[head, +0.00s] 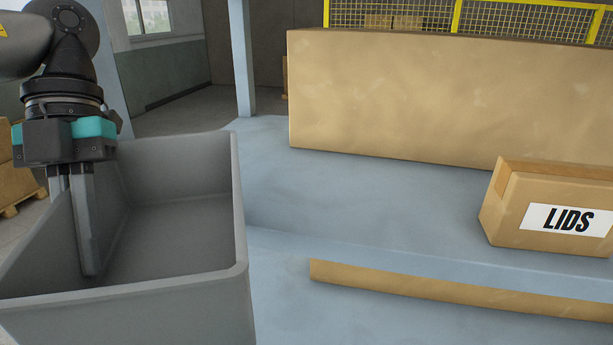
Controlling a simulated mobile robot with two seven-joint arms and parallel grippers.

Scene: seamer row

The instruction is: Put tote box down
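The tote box (200,287) is grey, open-topped and empty as far as I see inside. It fills the lower left of the head view, and its underside is hidden. My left gripper (72,215) comes down from above onto its left wall. One finger is inside the box and the other goes behind the wall, so it is shut on that wall. I cannot tell whether the box rests on anything. My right gripper is not in view.
A blue-grey surface (345,200) lies right of the tote, with clear room in its middle. A long cardboard-coloured block (440,100) stands at its back. A carton marked LIDS (505,215) sits at right. A tan strip (450,288) runs along the front.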

